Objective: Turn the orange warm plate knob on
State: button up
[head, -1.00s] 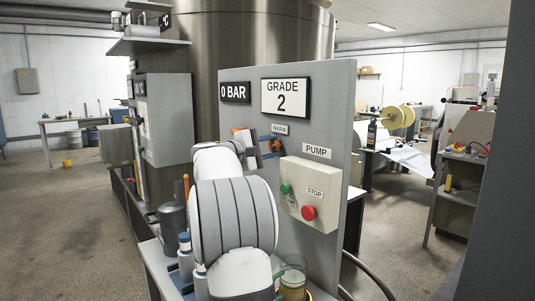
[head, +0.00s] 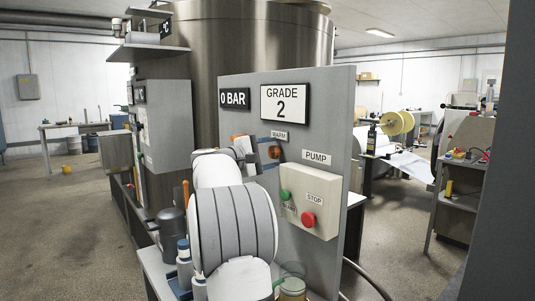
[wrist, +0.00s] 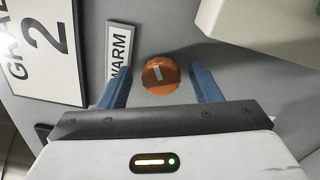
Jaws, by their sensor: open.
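The orange warm knob (wrist: 161,75) sits on the grey panel beside the WARM label (wrist: 119,54). A pale mark shows on its face in the wrist view. In the head view the knob (head: 274,152) is partly visible below the WARM label (head: 279,135). My gripper (wrist: 162,84) is open, with one blue finger on each side of the knob. A gap shows between the knob and each finger. In the head view my gripper (head: 267,152) is at the knob, partly hidden by my arm.
The pump box (head: 309,202) with green and red buttons is mounted right of and below the knob; its pale corner shows in the wrist view (wrist: 262,25). The GRADE 2 sign (head: 285,104) is above. A glass (head: 292,287) and bottles (head: 184,262) stand below my arm.

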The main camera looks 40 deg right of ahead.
jog(key=a, duration=0.7)
jog(key=shift+w+a, duration=0.4)
jog(key=shift+w, duration=0.05)
